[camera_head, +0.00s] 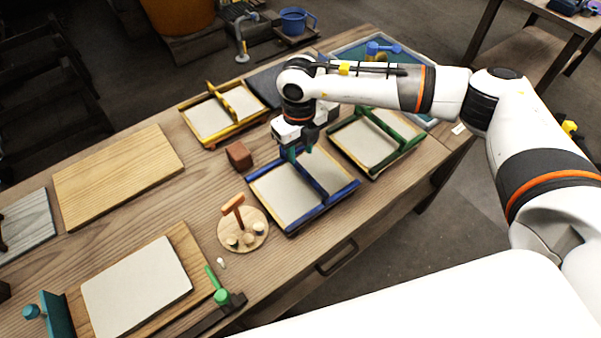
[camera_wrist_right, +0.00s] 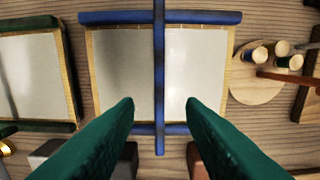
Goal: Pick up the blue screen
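The blue screen (camera_head: 285,195) lies flat on the wooden table, with a pale panel, blue edge bars and a raised blue bar across its middle. It fills the middle of the right wrist view (camera_wrist_right: 122,75). My right gripper (camera_head: 302,152) is over its far side in the head view. In the right wrist view its two green fingers (camera_wrist_right: 160,104) are spread, one on each side of the middle bar, with nothing held. I cannot tell how high the fingertips are above the bar. My left gripper does not show.
A green screen (camera_head: 365,142) lies close to the right and a yellow screen (camera_head: 208,117) lies beyond to the left. A brown block (camera_head: 239,155) and a round wooden board (camera_head: 257,217) with small pots sit on the left side.

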